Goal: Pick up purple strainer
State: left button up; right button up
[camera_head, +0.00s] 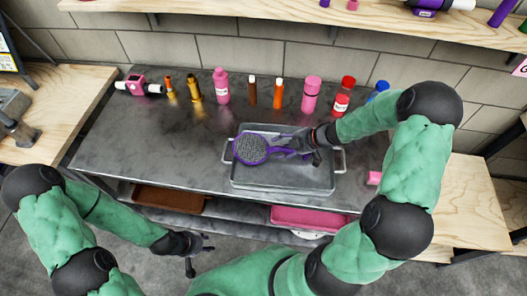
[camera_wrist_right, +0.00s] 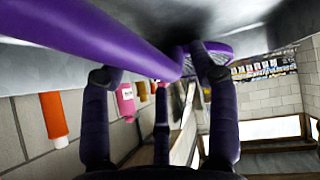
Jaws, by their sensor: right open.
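The purple strainer (camera_head: 250,149) lies over the grey metal tray (camera_head: 283,182) on the counter, its round mesh head at the left and its handle running right to my right gripper. My right gripper (camera_head: 300,147) is open at the handle. In the right wrist view, the purple handle (camera_wrist_right: 90,32) crosses the top left, just beyond the spread fingers (camera_wrist_right: 158,78). The mesh head is partly hidden behind a finger there. I cannot tell whether the fingers touch the handle. My left gripper (camera_head: 200,252) is open and empty, low in front of the counter.
Several bottles stand along the back of the counter (camera_head: 130,155), including a pink bottle (camera_head: 221,86) and an orange one (camera_head: 278,94). A pink tub (camera_head: 305,217) and a brown tray (camera_head: 168,198) sit on the lower shelf. The counter's left part is clear.

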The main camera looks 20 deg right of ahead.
jog(key=shift+w+a+f, duration=0.35)
jog(key=shift+f, duration=0.15)
jog(key=shift+c, duration=0.3)
grip_shut()
jog(key=shift+r, duration=0.15)
